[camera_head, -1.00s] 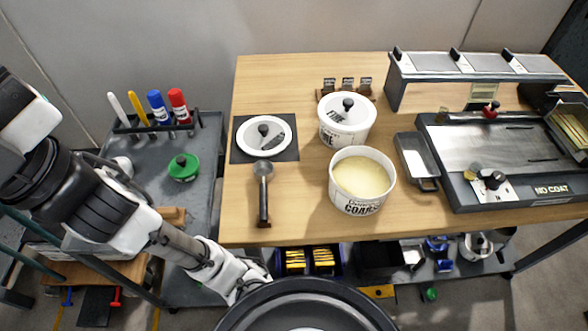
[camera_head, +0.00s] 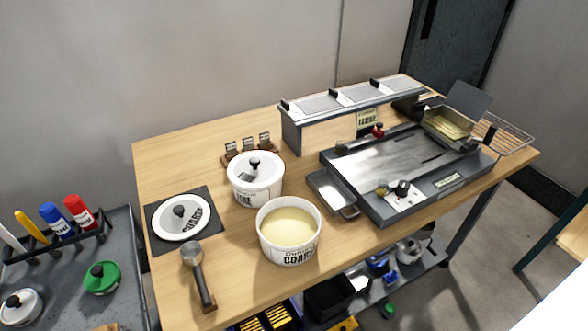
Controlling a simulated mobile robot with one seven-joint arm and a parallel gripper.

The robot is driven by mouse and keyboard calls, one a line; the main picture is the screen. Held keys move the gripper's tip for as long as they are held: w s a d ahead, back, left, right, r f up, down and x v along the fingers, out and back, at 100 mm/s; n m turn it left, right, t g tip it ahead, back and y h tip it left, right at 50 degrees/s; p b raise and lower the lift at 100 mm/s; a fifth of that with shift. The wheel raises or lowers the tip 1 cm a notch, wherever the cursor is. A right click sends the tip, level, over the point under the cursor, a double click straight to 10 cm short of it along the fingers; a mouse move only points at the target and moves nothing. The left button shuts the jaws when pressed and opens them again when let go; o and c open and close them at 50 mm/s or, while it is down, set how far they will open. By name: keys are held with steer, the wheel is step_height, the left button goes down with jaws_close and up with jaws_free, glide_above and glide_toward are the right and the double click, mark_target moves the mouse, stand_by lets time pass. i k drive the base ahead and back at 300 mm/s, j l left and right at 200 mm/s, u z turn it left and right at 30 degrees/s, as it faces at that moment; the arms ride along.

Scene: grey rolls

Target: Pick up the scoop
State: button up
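The scoop (camera_head: 198,277) lies on the wooden table near its front left edge. It has a round metal head toward the back and a dark handle pointing toward the front edge. Nothing touches it. It lies in front of the dark square mat and to the left of the open tub (camera_head: 289,229), which holds a pale yellow material. My gripper is not in view.
A round lid (camera_head: 181,217) lies on a dark mat behind the scoop. A lidded tub (camera_head: 255,178) stands behind the open tub. A flat machine (camera_head: 400,170) fills the right of the table. A grey cart (camera_head: 125,300) with markers stands at the left.

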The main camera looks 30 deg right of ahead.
mark_target(192, 252)
steer(key=z, duration=1.15)
steer(key=k+j+u, duration=0.1)
steer(key=j, duration=0.25)
steer(key=k+j+u, duration=0.1)
steer(key=k+j, duration=0.15)
steer(key=k+j+u, duration=0.1)
steer(key=j, duration=0.4)
steer(key=k+j+u, duration=0.1)
steer(key=j, duration=0.25)
steer(key=k+j+u, duration=0.1)
steer(key=j, duration=0.3)
steer(key=k, duration=0.1)
